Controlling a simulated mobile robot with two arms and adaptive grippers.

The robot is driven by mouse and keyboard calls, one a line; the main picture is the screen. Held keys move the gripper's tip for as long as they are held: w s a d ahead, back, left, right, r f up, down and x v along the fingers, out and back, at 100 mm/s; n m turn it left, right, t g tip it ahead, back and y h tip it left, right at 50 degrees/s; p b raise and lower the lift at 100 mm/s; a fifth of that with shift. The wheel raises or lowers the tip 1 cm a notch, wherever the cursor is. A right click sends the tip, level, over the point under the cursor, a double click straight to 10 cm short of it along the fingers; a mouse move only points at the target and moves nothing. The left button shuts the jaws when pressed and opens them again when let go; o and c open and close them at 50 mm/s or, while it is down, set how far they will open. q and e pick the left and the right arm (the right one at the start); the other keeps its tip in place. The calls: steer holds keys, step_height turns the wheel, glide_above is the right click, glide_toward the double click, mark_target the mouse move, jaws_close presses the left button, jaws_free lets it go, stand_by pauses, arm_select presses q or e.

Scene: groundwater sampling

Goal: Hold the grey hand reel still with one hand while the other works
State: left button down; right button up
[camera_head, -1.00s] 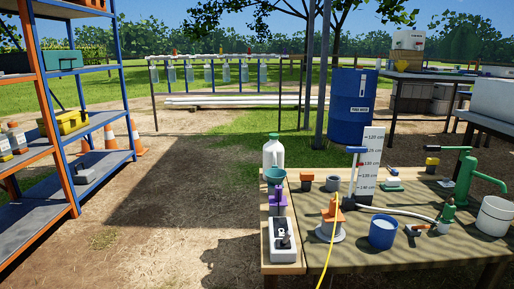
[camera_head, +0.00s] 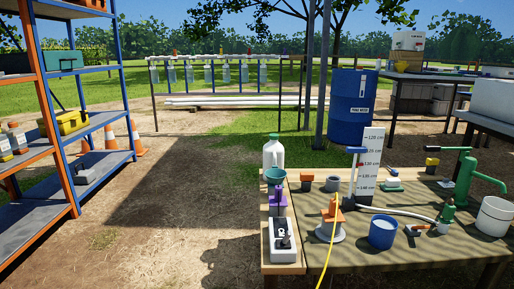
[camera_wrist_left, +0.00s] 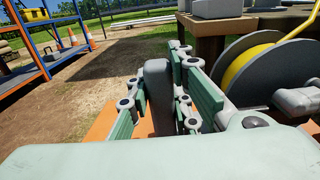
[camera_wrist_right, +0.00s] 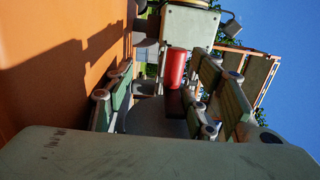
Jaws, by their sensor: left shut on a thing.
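The grey hand reel (camera_wrist_left: 258,70) fills the right side of the left wrist view, with yellow tape wound between its grey discs. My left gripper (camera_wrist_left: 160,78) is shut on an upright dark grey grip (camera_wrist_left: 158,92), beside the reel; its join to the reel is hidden. In the right wrist view, my right gripper (camera_wrist_right: 165,88) has its fingers wide apart. A red knob (camera_wrist_right: 175,68) shows between them, with a dark grey rounded part (camera_wrist_right: 152,118) nearer the camera. I cannot tell whether the fingers touch either. The reel and both grippers are outside the head view.
Yellow tape (camera_head: 327,255) runs from an orange-topped fitting (camera_head: 333,207) over the front edge of the wooden table (camera_head: 345,262). A blue cup (camera_head: 382,233), white bucket (camera_head: 494,216) and green hand pump (camera_head: 466,170) crowd the table. Open ground lies left.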

steer(key=shift+s+d+f+h, duration=0.15)
steer(key=shift+d+f, duration=0.15)
steer(key=shift+f, duration=0.25)
steer(key=shift+s+d+f+h, duration=0.15)
steer(key=shift+d+f, duration=0.15)
steer(key=shift+f, duration=0.2)
steer(key=shift+c, duration=0.5)
steer(key=d, duration=0.4)
steer(key=w+d+r, duration=0.1)
steer(key=d, duration=0.1)
steer(key=shift+w+d+r, duration=0.1)
steer(key=shift+d+r, duration=0.15)
steer(key=shift+d, duration=0.25)
steer(key=shift+a+r, duration=0.15)
